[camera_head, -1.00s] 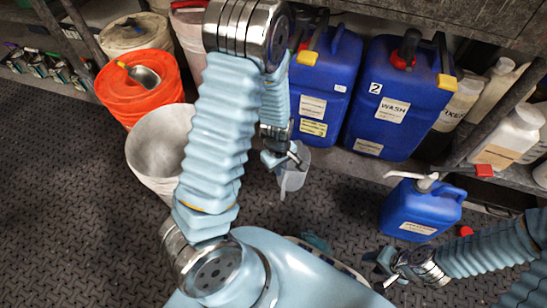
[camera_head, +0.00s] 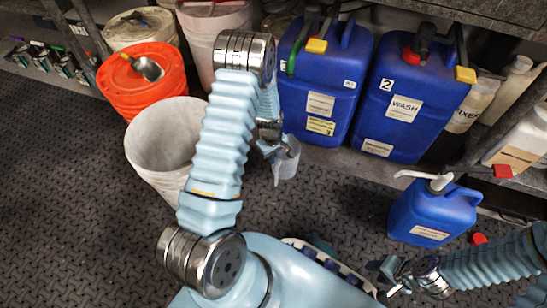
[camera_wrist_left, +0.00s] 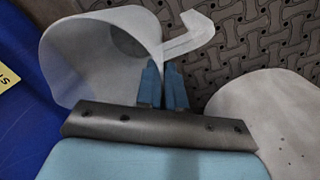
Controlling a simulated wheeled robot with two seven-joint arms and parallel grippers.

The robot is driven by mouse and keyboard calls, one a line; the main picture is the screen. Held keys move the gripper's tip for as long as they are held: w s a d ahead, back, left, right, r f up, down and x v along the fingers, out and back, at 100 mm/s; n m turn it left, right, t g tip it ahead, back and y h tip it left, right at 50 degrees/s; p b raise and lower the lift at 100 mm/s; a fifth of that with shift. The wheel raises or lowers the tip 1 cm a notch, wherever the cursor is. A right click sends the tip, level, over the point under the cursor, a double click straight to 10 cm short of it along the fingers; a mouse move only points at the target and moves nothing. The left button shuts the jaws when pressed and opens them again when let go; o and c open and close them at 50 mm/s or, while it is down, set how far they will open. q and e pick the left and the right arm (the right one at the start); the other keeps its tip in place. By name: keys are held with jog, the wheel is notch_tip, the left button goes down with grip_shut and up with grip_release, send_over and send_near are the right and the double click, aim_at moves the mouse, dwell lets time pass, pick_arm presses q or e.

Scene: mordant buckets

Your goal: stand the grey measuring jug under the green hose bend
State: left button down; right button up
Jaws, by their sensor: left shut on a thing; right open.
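The grey measuring jug (camera_head: 287,163) hangs in my left gripper (camera_head: 270,146), in front of the left blue canister and above the dark floor. In the left wrist view the jug (camera_wrist_left: 95,60) lies left of the fingertips (camera_wrist_left: 163,85), which are shut on its handle (camera_wrist_left: 190,38). The green hose bend (camera_head: 292,60) shows at the left top of the left blue canister (camera_head: 318,95), above and behind the jug. My left arm hides part of the space beside it. My right gripper (camera_head: 396,276) is open and empty at the lower right.
A small blue canister with a spout (camera_head: 430,213) stands on the floor at right. Some floor around the jug is clear.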

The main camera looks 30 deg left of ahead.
pick_arm(q)
jog(key=shift+r, duration=0.1)
jog(key=c, duration=1.2)
grip_release()
jog(key=shift+c, duration=0.2)
jog(key=shift+r, duration=0.25)
notch_tip(320, 180, up, 11)
jog(key=p, duration=0.3)
jog(key=s+d+f+m+h, duration=0.2)
jog(key=s+d+f+m, duration=0.2)
jog(key=s+d, duration=0.4)
jog(key=s+d+f+m+h, duration=0.1)
jog(key=s+d+f+m, duration=0.3)
jog(key=d, duration=1)
jog(key=s+m, duration=0.3)
jog(key=s, duration=0.1)
jog(key=shift+s+f+h, duration=0.15)
jog(key=shift+s+h, duration=0.1)
jog(key=shift+h, duration=0.15)
